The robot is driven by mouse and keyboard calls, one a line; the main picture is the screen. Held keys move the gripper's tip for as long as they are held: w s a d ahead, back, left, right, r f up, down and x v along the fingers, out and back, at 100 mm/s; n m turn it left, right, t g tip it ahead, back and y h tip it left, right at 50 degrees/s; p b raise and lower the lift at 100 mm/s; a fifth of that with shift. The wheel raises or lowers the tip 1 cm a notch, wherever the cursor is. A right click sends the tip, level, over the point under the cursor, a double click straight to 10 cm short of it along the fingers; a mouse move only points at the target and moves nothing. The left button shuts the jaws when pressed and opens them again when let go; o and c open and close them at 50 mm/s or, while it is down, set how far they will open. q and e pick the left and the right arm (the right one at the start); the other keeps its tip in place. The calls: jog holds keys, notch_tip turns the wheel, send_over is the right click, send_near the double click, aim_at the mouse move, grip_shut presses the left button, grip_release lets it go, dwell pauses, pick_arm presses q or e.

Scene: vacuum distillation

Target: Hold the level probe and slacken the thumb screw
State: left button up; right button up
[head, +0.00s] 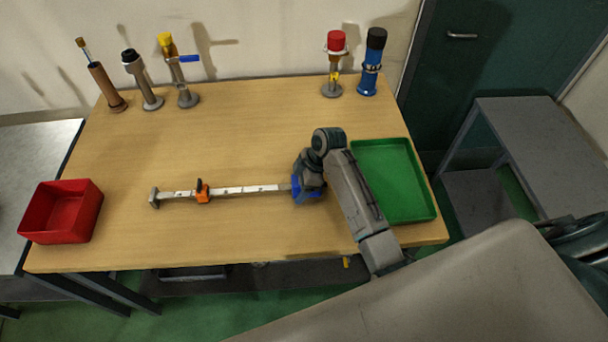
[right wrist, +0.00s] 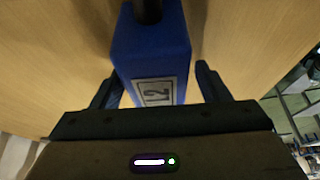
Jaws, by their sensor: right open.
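The level probe is a long pale rod (head: 245,189) lying across the middle of the table, with a flat foot at its left end. An orange slider (head: 202,194) with a dark knob on top, which looks like the thumb screw, sits on its left half. The probe's right end is a blue block (right wrist: 152,50), which carries a white label and a dark round part in the right wrist view. My right gripper (right wrist: 155,82) is open, with one finger on each side of the blue block. Whether the fingers touch it is unclear. My left gripper is out of view.
A red bin (head: 62,211) stands at the left edge and a green tray (head: 398,181) at the right, beside my right arm. Several upright fittings line the back, including a red-capped valve (head: 335,62) and a blue cylinder (head: 371,62).

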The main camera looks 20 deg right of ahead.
jog(key=shift+f, duration=0.15)
jog(key=shift+w+f, duration=0.1)
jog(key=shift+f, duration=0.05)
jog(key=shift+c, duration=0.2)
